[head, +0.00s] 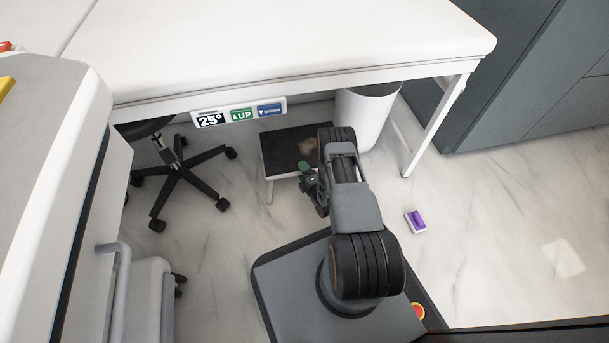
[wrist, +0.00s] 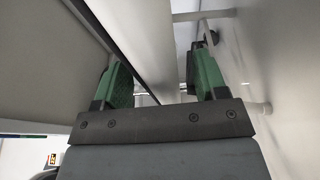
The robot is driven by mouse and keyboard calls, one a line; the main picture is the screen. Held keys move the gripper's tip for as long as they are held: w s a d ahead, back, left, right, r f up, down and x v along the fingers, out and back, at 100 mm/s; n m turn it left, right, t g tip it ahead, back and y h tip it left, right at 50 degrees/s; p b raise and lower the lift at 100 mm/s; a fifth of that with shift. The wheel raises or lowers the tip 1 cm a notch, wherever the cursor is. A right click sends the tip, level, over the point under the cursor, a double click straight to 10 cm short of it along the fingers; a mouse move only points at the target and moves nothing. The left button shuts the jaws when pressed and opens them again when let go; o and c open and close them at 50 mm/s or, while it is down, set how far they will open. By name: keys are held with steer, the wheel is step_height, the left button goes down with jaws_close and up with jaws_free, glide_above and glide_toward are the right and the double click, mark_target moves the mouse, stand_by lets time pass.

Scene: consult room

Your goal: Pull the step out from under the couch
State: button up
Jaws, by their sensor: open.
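The step (head: 277,152) has a dark top and white legs. It stands on the floor beneath the front edge of the white couch (head: 300,40), its front part showing in the head view. My gripper (head: 308,175) is low at the step's front edge, to the right of its middle, and my arm hides the step's right side. In the wrist view my gripper (wrist: 163,78) has its two green fingers spread apart. A pale bar or panel runs between them; whether either finger touches it I cannot tell.
A black wheeled stool base (head: 182,178) stands left of the step. A white bin (head: 364,115) is behind right, near a couch leg (head: 428,125). A purple-and-white object (head: 416,221) lies on the floor at right. Floor around it is clear.

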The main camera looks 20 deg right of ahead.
steer(key=shift+w, duration=0.75)
jaws_close()
stand_by(0.6)
